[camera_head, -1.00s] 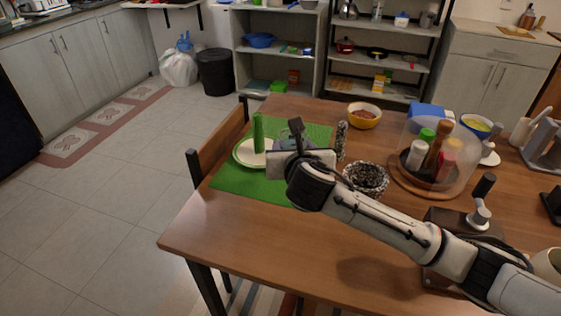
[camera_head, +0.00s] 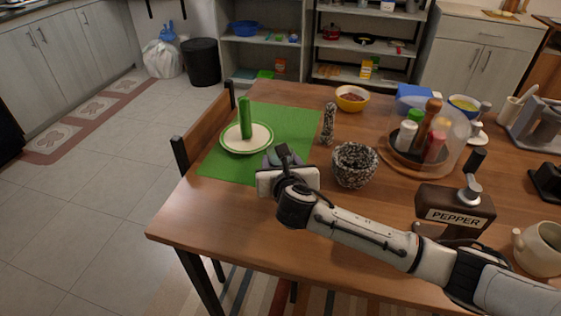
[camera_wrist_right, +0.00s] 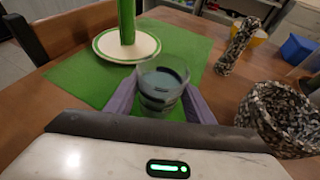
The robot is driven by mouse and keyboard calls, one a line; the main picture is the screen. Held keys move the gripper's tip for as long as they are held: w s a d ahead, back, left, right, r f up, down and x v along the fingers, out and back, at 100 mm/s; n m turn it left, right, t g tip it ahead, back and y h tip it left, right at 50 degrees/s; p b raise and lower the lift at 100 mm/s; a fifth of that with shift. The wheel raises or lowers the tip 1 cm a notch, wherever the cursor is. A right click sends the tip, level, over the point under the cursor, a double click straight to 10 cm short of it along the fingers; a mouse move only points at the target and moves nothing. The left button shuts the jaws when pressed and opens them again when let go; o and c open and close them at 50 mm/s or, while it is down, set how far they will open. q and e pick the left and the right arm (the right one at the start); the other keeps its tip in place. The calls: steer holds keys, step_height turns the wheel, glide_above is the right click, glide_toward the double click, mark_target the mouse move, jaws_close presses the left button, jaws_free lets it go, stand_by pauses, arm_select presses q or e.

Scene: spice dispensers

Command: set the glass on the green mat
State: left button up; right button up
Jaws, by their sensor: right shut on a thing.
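The green mat (camera_head: 294,125) lies on the table's left part. The glass (camera_wrist_right: 162,82) shows in the right wrist view, a clear tumbler with something dark inside, between the fingers of my right gripper (camera_wrist_right: 160,98). The gripper is shut on the glass. In the head view my right gripper (camera_head: 272,160) is at the mat's near right edge, and the glass is mostly hidden behind it. The glass looks upright; I cannot tell whether its base touches the mat. My left gripper is not in view.
A plate (camera_head: 246,148) with a tall green cylinder (camera_head: 244,118) stands on the mat. A speckled mortar (camera_head: 354,165) and pestle (camera_head: 328,124) stand right of the gripper. A pepper dispenser (camera_head: 454,214) is nearer right. The mat's front left part is clear.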

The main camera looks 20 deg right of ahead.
steer(key=o, duration=1.3)
steer(key=shift+f, duration=0.1)
steer(key=shift+r, duration=0.2)
steer(key=p+v, duration=0.2)
steer(key=v, duration=0.9)
steer(key=shift+s, duration=0.2)
steer(key=shift+s+r, duration=0.15)
steer(key=shift+s, duration=0.15)
